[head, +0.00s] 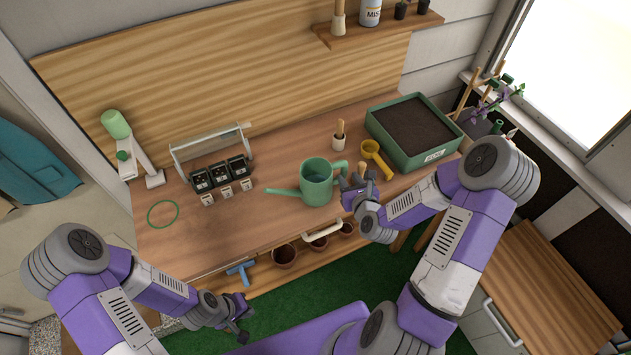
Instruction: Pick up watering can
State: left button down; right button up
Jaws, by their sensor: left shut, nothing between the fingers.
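The green watering can (316,183) stands upright on the wooden workbench (250,225), its spout pointing left and its handle on the right side. My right gripper (349,183) is at the can's handle side, very close to it. Whether its fingers touch the handle, and how far apart they are, I cannot tell. My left gripper (246,326) is shut and empty, low in front of the bench and well apart from the can.
A yellow scoop (377,158) and a green soil tray (447,153) lie right of the can. A rack with small black pots (220,175) stands left, near a green ring (163,214) and a green lamp (117,125). Brown pots (284,256) sit on the shelf below.

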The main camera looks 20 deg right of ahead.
aim_at(345, 174)
jog(key=x, duration=0.5)
jog(key=shift+c, duration=0.5)
grip_shut()
